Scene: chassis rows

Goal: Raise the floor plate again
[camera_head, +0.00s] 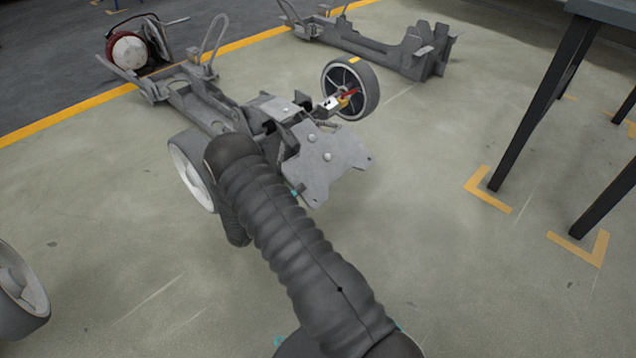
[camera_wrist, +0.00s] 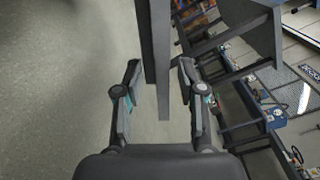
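The floor plate (camera_head: 328,160) is a flat grey sheet with bolt heads, at the near end of the closest chassis (camera_head: 213,108) in the head view. It looks slanted. In the wrist view a grey bar-like edge (camera_wrist: 159,50), which looks like the plate seen edge-on, reaches between the two fingers of my gripper (camera_wrist: 159,88). The fingers are apart, with a visible gap on each side of that edge, so the gripper is open. In the head view my dark sleeved arm covers the near side of the chassis, and my gripper is hidden.
A wheel (camera_head: 350,88) stands at the chassis's right side, another (camera_head: 190,172) at its left. A second chassis (camera_head: 385,45) lies behind. A dark-legged table (camera_head: 530,110) stands right. The pale floor at lower right is clear.

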